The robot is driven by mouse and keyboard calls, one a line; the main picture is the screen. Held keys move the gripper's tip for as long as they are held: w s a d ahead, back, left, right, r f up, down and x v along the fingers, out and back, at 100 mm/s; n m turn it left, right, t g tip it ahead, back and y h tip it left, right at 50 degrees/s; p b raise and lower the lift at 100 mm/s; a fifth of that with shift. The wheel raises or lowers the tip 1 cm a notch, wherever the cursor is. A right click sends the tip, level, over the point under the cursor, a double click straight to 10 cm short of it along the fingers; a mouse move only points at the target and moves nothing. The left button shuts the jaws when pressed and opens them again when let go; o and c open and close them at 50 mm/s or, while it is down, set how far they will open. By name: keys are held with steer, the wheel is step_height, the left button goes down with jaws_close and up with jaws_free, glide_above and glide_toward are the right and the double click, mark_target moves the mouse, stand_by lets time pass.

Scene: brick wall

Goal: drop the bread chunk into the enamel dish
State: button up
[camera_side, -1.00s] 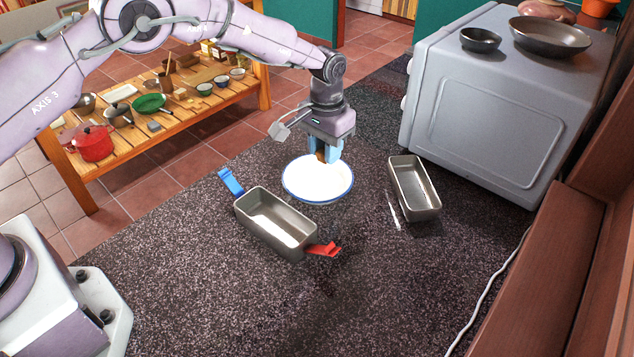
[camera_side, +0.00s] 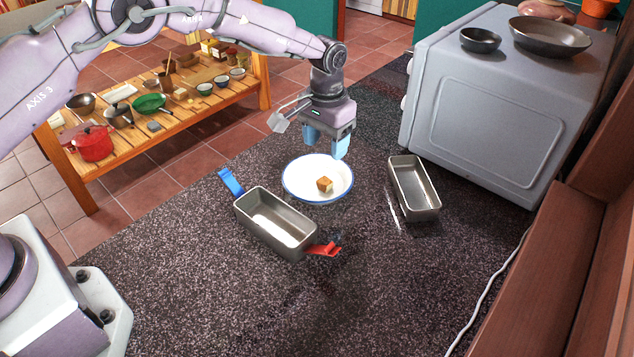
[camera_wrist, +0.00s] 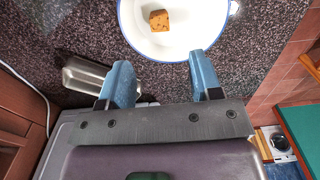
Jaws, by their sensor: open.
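The bread chunk (camera_side: 324,184) is a small brown cube lying inside the white enamel dish (camera_side: 300,175), which has a blue rim. My gripper (camera_side: 326,148) is above the back of the dish, with its blue fingers spread apart and nothing between them. In the wrist view the bread chunk (camera_wrist: 159,20) rests on the floor of the dish (camera_wrist: 185,42), apart from my open fingers (camera_wrist: 164,84).
A loaf tin (camera_side: 262,232) stands in front of the dish, with a blue clip (camera_side: 231,182) and a red clip (camera_side: 322,249) at its ends. Another tin (camera_side: 405,172) stands to the right. A grey appliance (camera_side: 490,105) is behind. The front counter is clear.

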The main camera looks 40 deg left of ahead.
step_height(320, 180, up, 11)
stand_by(0.3)
steer(key=shift+f, duration=0.1)
steer(key=s+a+r+t, duration=0.2)
steer(key=s+a+r, duration=0.1)
steer(key=s, duration=0.8)
steer(key=s+a+r+t, duration=0.1)
steer(key=s+a+r, duration=0.2)
steer(key=s+r, duration=0.3)
steer(key=s+a+r+t, duration=0.2)
steer(key=s+a+r, duration=0.1)
steer(key=s, duration=1.4)
steer(key=shift+a+r+t, duration=0.2)
steer(key=shift+r+t, duration=0.1)
steer(key=shift+r, duration=0.55)
steer(key=shift+s, duration=0.1)
